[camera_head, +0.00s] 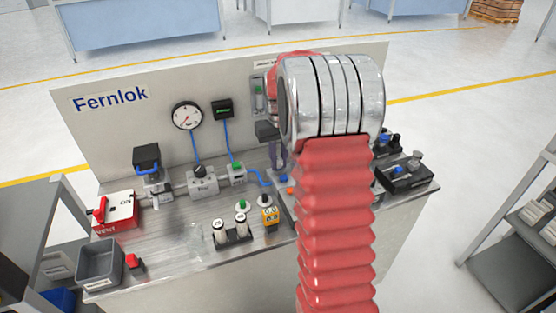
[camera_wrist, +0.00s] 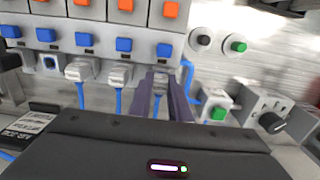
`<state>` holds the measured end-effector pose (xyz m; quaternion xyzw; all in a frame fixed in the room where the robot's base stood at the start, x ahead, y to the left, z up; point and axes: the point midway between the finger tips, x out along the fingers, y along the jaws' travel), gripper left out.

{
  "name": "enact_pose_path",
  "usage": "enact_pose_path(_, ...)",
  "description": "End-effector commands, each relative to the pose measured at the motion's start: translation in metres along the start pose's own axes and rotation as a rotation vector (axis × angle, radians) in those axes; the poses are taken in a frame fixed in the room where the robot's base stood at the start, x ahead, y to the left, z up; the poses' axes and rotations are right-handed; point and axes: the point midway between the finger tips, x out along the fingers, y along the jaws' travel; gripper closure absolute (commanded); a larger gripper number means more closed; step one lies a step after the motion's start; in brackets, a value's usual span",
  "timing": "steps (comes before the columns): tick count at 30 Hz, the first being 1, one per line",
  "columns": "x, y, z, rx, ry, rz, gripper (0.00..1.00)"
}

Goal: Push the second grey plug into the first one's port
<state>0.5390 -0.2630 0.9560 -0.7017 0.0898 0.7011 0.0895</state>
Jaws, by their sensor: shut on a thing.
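In the wrist view, my gripper (camera_wrist: 162,98) has its two dark purple fingers around a grey plug (camera_wrist: 160,80) at the lower edge of a grey panel (camera_wrist: 110,40). The fingertips hide part of this plug, and I cannot tell how deep it sits. Two more grey plugs with blue cables, one (camera_wrist: 82,71) and another (camera_wrist: 119,75), sit in line to its left. In the head view, my arm hides the panel and most of the gripper.
Blue and orange squares line the panel above the plugs. A green-button box (camera_wrist: 216,110) and a black-knob box (camera_wrist: 270,122) stand right of my gripper.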

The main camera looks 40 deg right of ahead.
Motion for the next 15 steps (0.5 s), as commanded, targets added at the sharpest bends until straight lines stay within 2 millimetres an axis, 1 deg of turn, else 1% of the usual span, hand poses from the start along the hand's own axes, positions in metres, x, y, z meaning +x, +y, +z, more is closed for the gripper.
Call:
enact_pose_path(8,0.0027,0.0,0.0005,0.0,-0.003,0.0,1.0)
enact_pose_path(9,0.0028,0.0,0.0006,0.0,-0.003,0.0,0.8)
enact_pose_path(15,0.0035,-0.0009,0.0008,0.0,-0.004,-0.002,0.66)
